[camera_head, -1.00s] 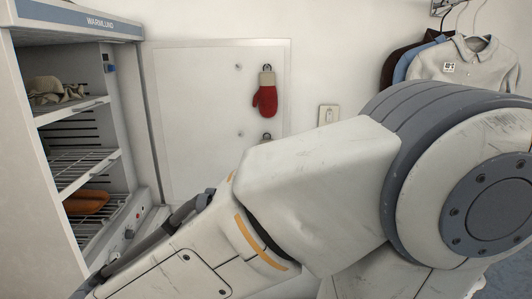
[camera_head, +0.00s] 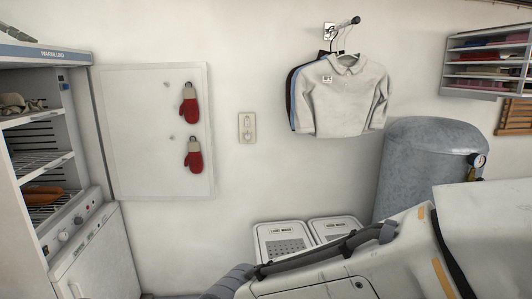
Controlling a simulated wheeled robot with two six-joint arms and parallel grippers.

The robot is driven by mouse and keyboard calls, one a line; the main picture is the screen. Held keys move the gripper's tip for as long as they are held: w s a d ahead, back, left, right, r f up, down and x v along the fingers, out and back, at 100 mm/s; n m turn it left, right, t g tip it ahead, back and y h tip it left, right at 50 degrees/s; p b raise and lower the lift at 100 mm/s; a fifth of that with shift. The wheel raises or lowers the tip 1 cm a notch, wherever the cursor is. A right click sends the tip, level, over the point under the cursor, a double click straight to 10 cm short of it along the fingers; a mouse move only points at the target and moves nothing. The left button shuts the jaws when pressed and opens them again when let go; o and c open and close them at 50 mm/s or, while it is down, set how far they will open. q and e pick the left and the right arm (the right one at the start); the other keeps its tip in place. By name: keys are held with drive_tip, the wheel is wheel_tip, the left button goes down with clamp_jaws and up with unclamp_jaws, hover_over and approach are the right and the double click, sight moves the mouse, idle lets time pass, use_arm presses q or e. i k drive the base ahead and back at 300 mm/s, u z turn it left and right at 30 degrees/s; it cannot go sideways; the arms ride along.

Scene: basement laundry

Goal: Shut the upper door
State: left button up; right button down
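The upper door (camera_head: 140,120) stands swung wide open to the right of the white cabinet (camera_head: 20,170). Its inner face is toward me, with two red mittens (camera_head: 190,110) hanging on it. The open compartment shows wire shelves with a beige cloth item (camera_head: 22,103) and an orange-brown item (camera_head: 42,196). A white arm of mine comes in from the right and crosses the lower right. Neither gripper's fingertips can be made out in this view.
Below the compartment are a knob panel (camera_head: 75,228) and a shut lower door (camera_head: 100,260). Two lidded white bins (camera_head: 283,240) stand by the wall. A grey tank (camera_head: 425,165) and hanging shirts (camera_head: 340,95) are at the right, with a wall shelf (camera_head: 487,65) beyond.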

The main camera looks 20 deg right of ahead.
sight(145, 137)
drive_tip(key=z, duration=0.4)
drive_tip(key=i, duration=1.2)
drive_tip(key=u, duration=0.35)
